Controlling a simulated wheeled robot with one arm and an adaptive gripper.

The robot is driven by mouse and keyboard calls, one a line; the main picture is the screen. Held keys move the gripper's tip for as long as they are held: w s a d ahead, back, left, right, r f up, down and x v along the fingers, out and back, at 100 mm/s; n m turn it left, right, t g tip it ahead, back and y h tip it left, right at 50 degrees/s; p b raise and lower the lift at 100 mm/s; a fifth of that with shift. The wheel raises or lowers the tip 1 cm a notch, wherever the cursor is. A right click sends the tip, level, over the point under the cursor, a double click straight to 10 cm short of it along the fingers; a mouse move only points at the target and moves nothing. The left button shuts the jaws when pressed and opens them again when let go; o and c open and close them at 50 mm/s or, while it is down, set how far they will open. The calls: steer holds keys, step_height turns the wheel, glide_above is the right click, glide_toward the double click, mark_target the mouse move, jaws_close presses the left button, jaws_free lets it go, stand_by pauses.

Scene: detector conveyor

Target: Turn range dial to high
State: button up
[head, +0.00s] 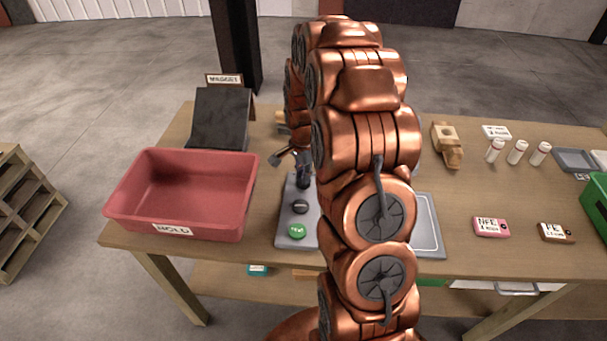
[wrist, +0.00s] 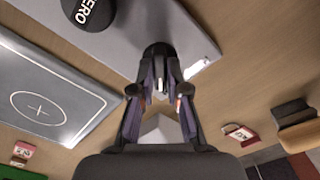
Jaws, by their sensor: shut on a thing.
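The grey detector panel (head: 284,232) lies on the table, partly hidden behind my arm. It carries a green TEST button (head: 297,231) and a black button (head: 300,206), which reads ZERO (wrist: 88,12) in the wrist view. The range dial, a black knob (wrist: 157,52), stands at the panel's edge in the wrist view. My gripper (wrist: 160,88) has its fingers closed around the dial from either side. In the head view my gripper (head: 300,162) is above the far part of the panel, mostly hidden. The dial's setting and range marks cannot be read.
A red HOLD bin (head: 182,232) stands left of the panel, with a dark WIDGET chute (head: 218,118) behind it. A grey plate (head: 428,225) with a square outline lies to the right. Several small vials, boxes and a wooden piece (head: 446,145) are farther right.

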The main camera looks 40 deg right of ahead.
steer(key=shift+f+n+b, duration=0.15)
steer(key=shift+n+b, duration=0.15)
steer(key=shift+b, duration=0.3)
jaws_close()
steer(key=n+b, duration=0.2)
steer(key=b, duration=0.2)
steer(key=shift+f+n, duration=0.2)
steer(key=shift+n, duration=0.2)
steer(key=n+b, duration=0.5)
steer(key=shift+r, duration=0.15)
steer(key=n+b, duration=0.3)
steer(key=n, duration=0.2)
steer(key=shift+r, duration=0.1)
steer(key=shift+n+b, duration=0.8)
steer(key=shift+n, duration=1.4)
steer(key=shift+r, duration=0.1)
steer(key=o, duration=0.7)
jaws_free()
